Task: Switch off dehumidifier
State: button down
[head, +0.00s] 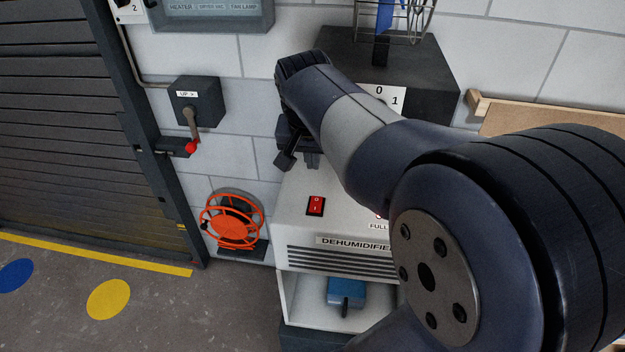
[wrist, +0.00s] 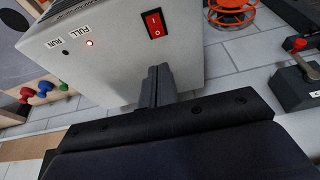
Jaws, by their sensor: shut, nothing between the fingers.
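The dehumidifier (head: 296,232) is a white box in the lower middle of the head view, with a vent grille and a name label. Its red rocker switch (head: 316,206) is on the front, marked O above and I below. The switch also shows in the wrist view (wrist: 154,23), upside down. I cannot tell which half is pressed in. My gripper (head: 312,162) is at the top of the dehumidifier, above the switch in the head view. Its fingers (wrist: 160,70) are together and empty, apart from the switch.
A blue container (head: 346,292) sits in the dehumidifier's open lower bay. An orange reel (head: 232,220) hangs to its left. A crank box (head: 197,102) with a red knob is beside the shutter (head: 60,130). A dark box (head: 430,70) stands behind. My arm hides the dehumidifier's right side.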

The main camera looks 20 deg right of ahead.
aim_at(316, 199)
jog(key=x, duration=0.4)
jog(key=p+x, duration=0.1)
jog(key=x, duration=0.4)
jog(key=p+x, duration=0.1)
jog(key=x, duration=0.4)
jog(key=shift+s+a+f, duration=0.1)
jog(key=shift+s+a, duration=0.15)
jog(key=shift+s, duration=0.1)
jog(key=shift+w+f+b, duration=0.1)
jog(key=shift+f+b, duration=0.2)
jog(key=shift+b, duration=0.1)
jog(key=shift+r, duration=0.1)
